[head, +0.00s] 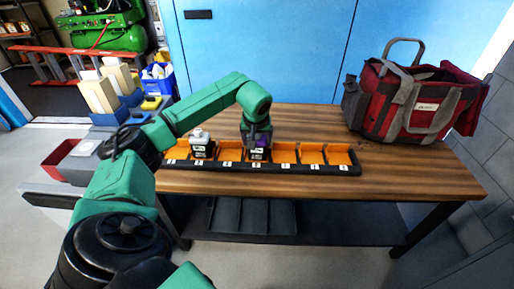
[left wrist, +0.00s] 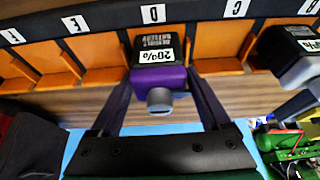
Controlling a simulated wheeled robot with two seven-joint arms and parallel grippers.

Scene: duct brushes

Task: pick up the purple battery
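The purple battery (head: 262,139) stands upright in a middle slot of the orange-and-black battery tray (head: 310,166) on the wooden table. In the left wrist view the purple battery (left wrist: 170,79) has a black base marked 20%, a grey cap facing me, and sits by the label D. My left gripper (head: 257,143) is directly over it, pointing down. In the left wrist view, the left gripper's fingers (left wrist: 160,80) lie along both sides of the battery. Whether they press on it or leave a small gap I cannot tell. My right gripper is not in view.
A grey-and-black battery (head: 201,146) stands in a slot to the left, and also shows in the left wrist view (left wrist: 296,60). The other visible slots look empty. A red-and-grey tool bag (head: 415,103) stands at the table's right. Bare wood lies around the tray.

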